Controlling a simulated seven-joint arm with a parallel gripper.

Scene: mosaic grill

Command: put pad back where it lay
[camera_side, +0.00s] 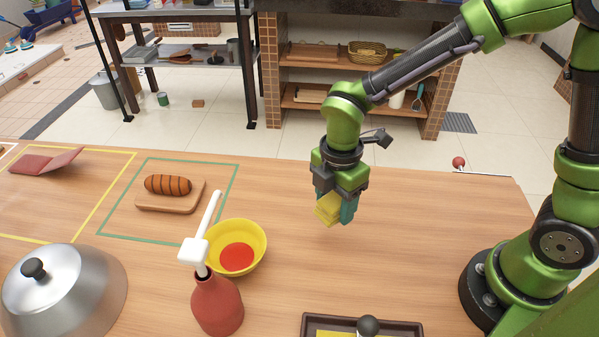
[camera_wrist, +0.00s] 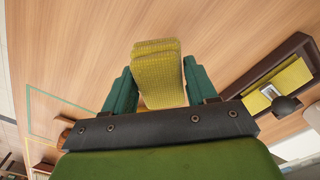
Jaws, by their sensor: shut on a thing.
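A yellow textured pad (camera_side: 327,209) is held in my gripper (camera_side: 338,212) above the table, right of the yellow bowl. In the wrist view the pad (camera_wrist: 158,72) sits between the two teal fingers (camera_wrist: 160,88) and sticks out past their tips. It looks like two layers, one over the other. A dark brown tray (camera_side: 313,321) lies at the front edge of the side view. In the wrist view the tray (camera_wrist: 262,66) is at the right, with a yellow surface (camera_wrist: 292,74) inside it and a dark round knob on a pale mount over it.
A red bottle with a white pump (camera_side: 217,303) stands before the yellow bowl (camera_side: 262,240), which has red contents. A grilled sausage (camera_side: 167,185) lies on a wooden board (camera_side: 186,203) inside a green outline. A metal dome (camera_side: 90,285) is front left.

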